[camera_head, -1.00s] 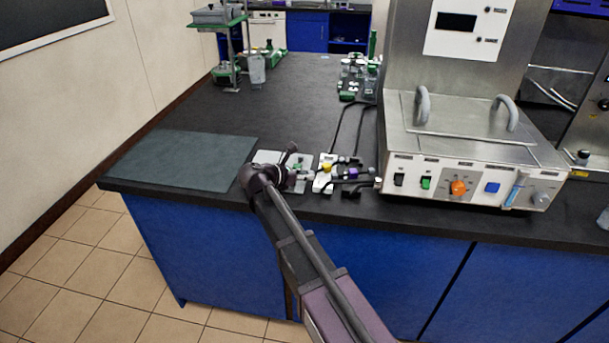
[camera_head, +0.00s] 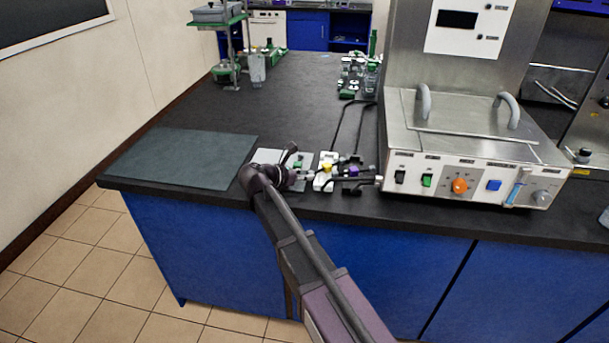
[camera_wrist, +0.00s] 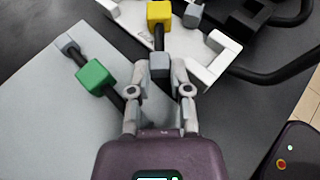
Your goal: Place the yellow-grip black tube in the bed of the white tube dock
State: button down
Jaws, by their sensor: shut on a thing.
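The yellow-grip black tube shows in the wrist view, with its yellow grip (camera_wrist: 160,12) at the top and a grey end block (camera_wrist: 160,65) nearest me. My gripper (camera_wrist: 160,75) has its fingertips on either side of that grey block and is shut on it. The white tube dock (camera_wrist: 218,55) lies under and beside the tube. I cannot tell whether the tube touches its bed. In the head view the yellow grip (camera_head: 326,168) shows over the white dock (camera_head: 321,184), and my gripper (camera_head: 290,180) is just left of it, its fingertips unclear.
A green-grip black tube (camera_wrist: 93,77) lies on a grey plate (camera_wrist: 45,120) to the left, partly under my gripper. Black hoses (camera_wrist: 285,65) lie right of the dock. A steel heater unit (camera_head: 470,150) stands right. The dark green mat (camera_head: 180,160) is clear.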

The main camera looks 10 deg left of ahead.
jog(key=shift+f, duration=0.15)
jog(key=shift+c, duration=2.4)
grip_release()
